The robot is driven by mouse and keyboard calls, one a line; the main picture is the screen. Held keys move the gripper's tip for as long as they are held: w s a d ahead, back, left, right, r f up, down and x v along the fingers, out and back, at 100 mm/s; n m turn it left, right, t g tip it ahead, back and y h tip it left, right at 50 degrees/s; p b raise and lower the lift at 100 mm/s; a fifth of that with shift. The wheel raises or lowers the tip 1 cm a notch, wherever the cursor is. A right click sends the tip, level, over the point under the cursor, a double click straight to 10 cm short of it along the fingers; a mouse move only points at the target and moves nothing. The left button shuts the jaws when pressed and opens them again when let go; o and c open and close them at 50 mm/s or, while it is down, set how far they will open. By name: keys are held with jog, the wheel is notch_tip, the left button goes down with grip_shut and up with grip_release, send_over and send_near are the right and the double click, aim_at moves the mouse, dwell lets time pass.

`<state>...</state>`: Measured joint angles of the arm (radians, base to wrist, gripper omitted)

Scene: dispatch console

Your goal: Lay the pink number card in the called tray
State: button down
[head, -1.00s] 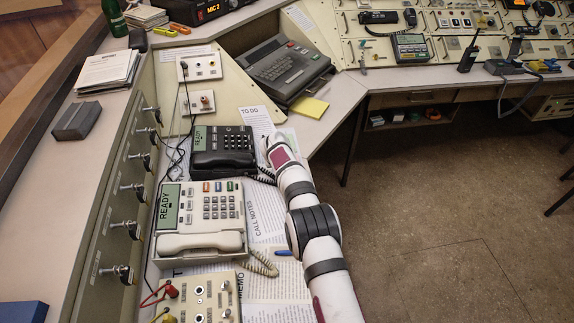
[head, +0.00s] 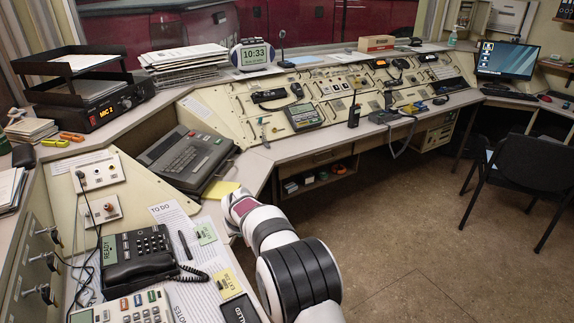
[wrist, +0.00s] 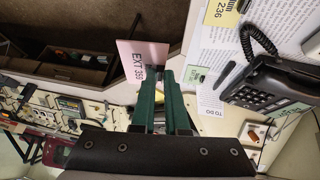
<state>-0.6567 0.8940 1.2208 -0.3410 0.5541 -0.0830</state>
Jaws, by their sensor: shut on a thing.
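In the head view my arm hides the fingers and the card. A black two-tier tray (head: 70,62) stands at the back left on top of a black radio unit. Its upper tier holds some white paper.
A green card (head: 205,233) and a yellow card (head: 228,284) lie on the desk papers beside my arm. A black phone (head: 138,258) and a grey keyboard terminal (head: 185,158) stand left of it. A paper stack (head: 186,58) is right of the tray. Open floor lies to the right.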

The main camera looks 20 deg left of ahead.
jog(key=s+d+r+m+h, duration=0.1)
jog(key=s+d+r+m, duration=0.1)
jog(key=d+r, duration=0.7)
jog(key=s+d+r+m+h, duration=0.25)
jog(key=d+r, duration=0.25)
jog(key=d, duration=0.8)
jog(key=s+d+r+m+h, duration=0.25)
jog(key=s+d+m, duration=0.25)
jog(key=s+d, duration=0.85)
jog(key=a+f+n+y, duration=0.25)
jog(key=a+f, duration=0.25)
jog(key=a, duration=0.5)
jog(key=a+f+n+g+y, duration=0.15)
jog(key=a+f+n, duration=0.35)
jog(key=a, duration=0.5)
jog(key=a+f+n+t+y, duration=0.1)
jog(key=a+f+n+y, duration=0.15)
jog(key=a+f, duration=0.55)
jog(key=shift+g+y, duration=0.35)
jog(key=shift+y, duration=0.1)
jog(key=a+f, duration=0.1)
jog(key=f, duration=0.1)
jog(key=a+f, duration=0.1)
jog(key=f, duration=0.2)
jog(key=a+f, duration=0.1)
jog(key=f, duration=0.1)
jog(key=shift+a+f, duration=0.15)
jog(key=shift+a, duration=0.15)
jog(key=shift+f, duration=0.15)
jog(key=shift+f, duration=0.35)
